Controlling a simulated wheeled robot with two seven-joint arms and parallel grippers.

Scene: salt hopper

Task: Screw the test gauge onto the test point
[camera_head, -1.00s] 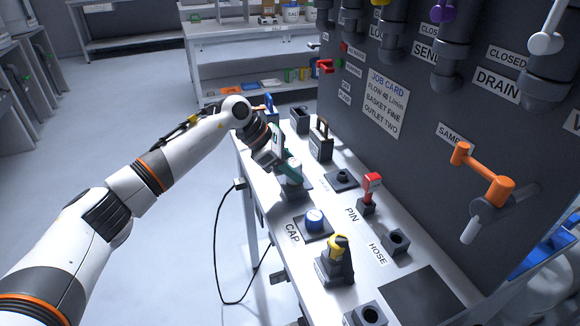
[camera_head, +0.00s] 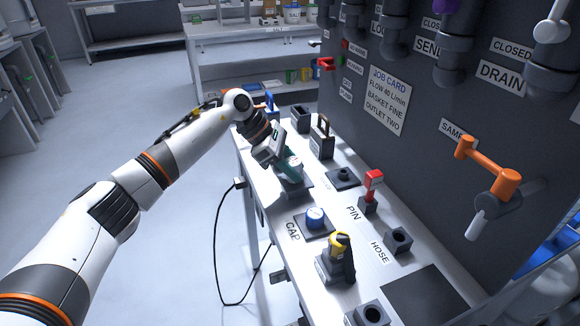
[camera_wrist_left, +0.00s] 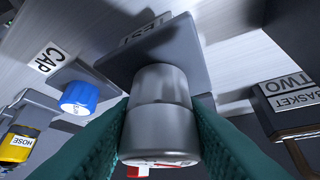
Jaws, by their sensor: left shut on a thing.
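My left gripper (camera_head: 288,168) is shut on the test gauge (camera_wrist_left: 160,95), a silver cylinder between its two teal fingers in the left wrist view. A bit of white and red shows at the gauge's near end. Beyond the gauge lies the dark square base of the test point (camera_wrist_left: 185,40), beside a label reading TEST. The base also shows in the head view (camera_head: 296,190), under the gripper. The gauge hides the joint, so I cannot tell whether its threads are engaged. My right gripper is not in view.
A blue cap (camera_head: 315,217) on a plate, a yellow-topped hose fitting (camera_head: 338,252) and a red-handled pin (camera_head: 372,184) stand nearby on the bench. A dark basket block (camera_head: 321,143) stands behind the gripper. The panel with pipes and an orange lever (camera_head: 486,172) bounds the right.

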